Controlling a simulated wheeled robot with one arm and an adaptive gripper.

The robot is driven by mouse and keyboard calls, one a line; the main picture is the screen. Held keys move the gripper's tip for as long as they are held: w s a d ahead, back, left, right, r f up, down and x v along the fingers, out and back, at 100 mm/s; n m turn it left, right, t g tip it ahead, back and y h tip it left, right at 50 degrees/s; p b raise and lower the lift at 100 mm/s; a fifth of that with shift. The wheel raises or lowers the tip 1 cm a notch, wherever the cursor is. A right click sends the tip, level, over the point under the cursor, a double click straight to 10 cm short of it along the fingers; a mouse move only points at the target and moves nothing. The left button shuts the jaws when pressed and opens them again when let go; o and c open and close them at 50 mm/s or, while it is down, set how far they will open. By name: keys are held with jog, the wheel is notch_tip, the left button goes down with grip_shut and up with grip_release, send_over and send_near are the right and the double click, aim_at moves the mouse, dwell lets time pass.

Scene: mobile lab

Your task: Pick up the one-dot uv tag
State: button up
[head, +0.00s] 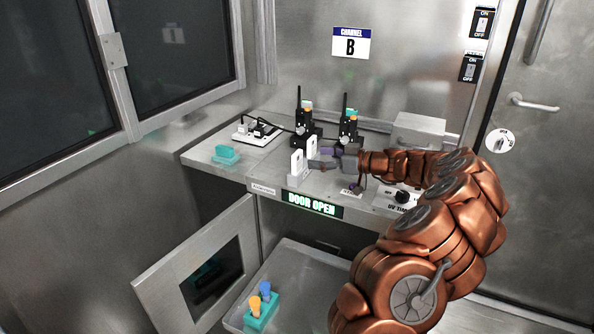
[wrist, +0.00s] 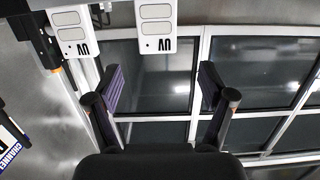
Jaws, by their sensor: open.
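Two white UV tags stand side by side on the counter's front part in the head view, a nearer one (head: 298,164) and a farther one (head: 311,148). In the wrist view they show upside down at the top edge, a left tag (wrist: 71,32) and a right tag (wrist: 156,28). My gripper (wrist: 161,88) is open and empty. Its fingers are apart, with the right tag ahead between their lines. In the head view my gripper (head: 324,160) is close beside the tags.
Two black radios (head: 304,128) (head: 348,132) with antennas stand behind the tags. A power strip (head: 257,130) and a teal block (head: 226,154) are to the left. A grey box (head: 418,131) stands at right. Below, a cabinet door (head: 153,286) hangs open beside a tray (head: 313,262).

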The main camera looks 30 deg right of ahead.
aim_at(300, 154)
jog(key=shift+r+p+x, duration=0.2)
jog(key=shift+p+x, duration=0.7)
jog(key=shift+x, duration=2.95)
jog(key=shift+w+d, duration=0.1)
jog(key=shift+d, duration=0.05)
jog(key=c, duration=1.2)
